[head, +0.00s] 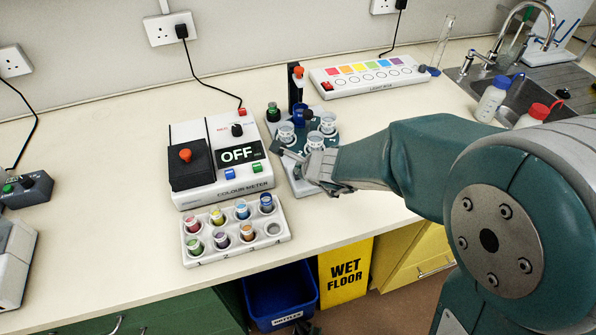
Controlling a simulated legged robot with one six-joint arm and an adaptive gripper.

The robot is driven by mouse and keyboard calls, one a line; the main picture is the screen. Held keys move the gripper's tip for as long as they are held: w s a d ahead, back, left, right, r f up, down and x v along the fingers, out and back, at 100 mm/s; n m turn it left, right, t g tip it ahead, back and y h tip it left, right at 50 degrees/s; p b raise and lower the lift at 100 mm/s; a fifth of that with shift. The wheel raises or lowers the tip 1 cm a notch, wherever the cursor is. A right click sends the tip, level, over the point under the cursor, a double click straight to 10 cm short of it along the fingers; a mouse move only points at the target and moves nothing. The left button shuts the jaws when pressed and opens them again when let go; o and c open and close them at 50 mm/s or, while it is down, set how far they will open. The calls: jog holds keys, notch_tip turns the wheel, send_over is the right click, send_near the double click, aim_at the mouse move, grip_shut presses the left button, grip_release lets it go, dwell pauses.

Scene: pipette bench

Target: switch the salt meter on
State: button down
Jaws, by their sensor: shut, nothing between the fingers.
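No label reading salt meter can be made out. My gripper (316,168) is shut and empty, low over a white-based stand (305,187) in the middle of the bench. The stand has a black post (295,88) with an orange top, a green-topped part (273,112) at its back left, a blue part and several clear cups (286,131). My gripper and arm hide much of its front and right side. I cannot tell whether the gripper touches it. No switch or display on it can be made out.
The colour meter (205,192) stands to the left, its display (238,154) reading OFF. A rack of coloured vials (240,246) sits in front of it. A light box (330,91) lies behind. Wash bottles (492,98) stand by the sink at right.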

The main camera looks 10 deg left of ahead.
jog(key=shift+f, duration=0.1)
jog(key=shift+r, duration=0.9)
jog(key=shift+r, duration=0.1)
jog(key=shift+r, duration=2.9)
